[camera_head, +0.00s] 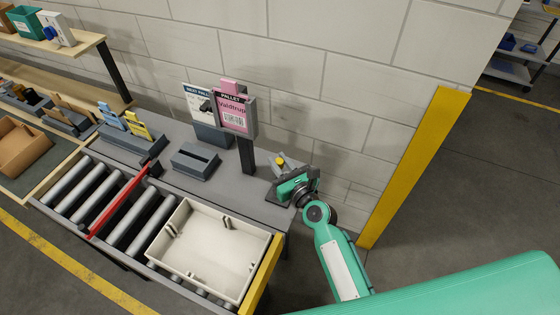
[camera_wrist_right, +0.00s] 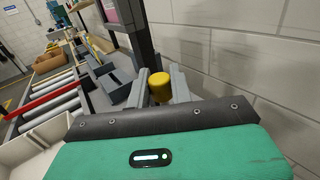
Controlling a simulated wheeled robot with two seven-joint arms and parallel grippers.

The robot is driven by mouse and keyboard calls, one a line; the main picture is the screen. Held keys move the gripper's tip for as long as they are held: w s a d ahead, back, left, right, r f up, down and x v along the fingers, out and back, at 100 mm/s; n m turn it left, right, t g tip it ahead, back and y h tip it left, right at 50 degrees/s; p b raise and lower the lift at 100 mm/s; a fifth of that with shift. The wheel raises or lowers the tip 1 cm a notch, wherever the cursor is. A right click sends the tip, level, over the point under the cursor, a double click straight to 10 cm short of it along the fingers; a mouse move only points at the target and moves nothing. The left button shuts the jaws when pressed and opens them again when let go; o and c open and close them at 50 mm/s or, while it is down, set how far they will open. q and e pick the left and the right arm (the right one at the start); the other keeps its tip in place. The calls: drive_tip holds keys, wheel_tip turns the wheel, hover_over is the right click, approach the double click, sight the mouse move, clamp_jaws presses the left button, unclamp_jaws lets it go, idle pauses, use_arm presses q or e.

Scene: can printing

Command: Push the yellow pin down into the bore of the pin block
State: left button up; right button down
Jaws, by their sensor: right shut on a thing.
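The yellow pin (camera_head: 280,161) shows as a small yellow cap at the back right end of the grey bench. In the right wrist view the pin (camera_wrist_right: 160,88) stands between the two grey fingers of my right gripper (camera_wrist_right: 158,96). My right gripper is shut on the pin, with its green body in front of it. The pin's lower part is hidden behind the gripper. I cannot make out the pin block or its bore, so I cannot tell how deep the pin sits. My left gripper is not in view.
A post with a pink pallet card (camera_head: 234,114) stands left of my right gripper. A grey slotted block (camera_head: 195,161) is further left. A cream tray (camera_head: 181,270) lies on the rollers in front. The block wall (camera_head: 345,110) is close behind, and a yellow guard post (camera_head: 415,165) stands to the right.

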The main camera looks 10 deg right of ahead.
drive_tip(key=shift+f+b, duration=2.35)
drive_tip(key=shift+f, duration=0.55)
drive_tip(key=shift+p, duration=0.3)
drive_tip(key=shift+f+b, duration=2.3)
drive_tip(key=shift+f, duration=0.2)
drive_tip(key=c, duration=1.2)
unclamp_jaws()
drive_tip(key=shift+r, duration=0.1)
drive_tip(key=shift+o, duration=0.2)
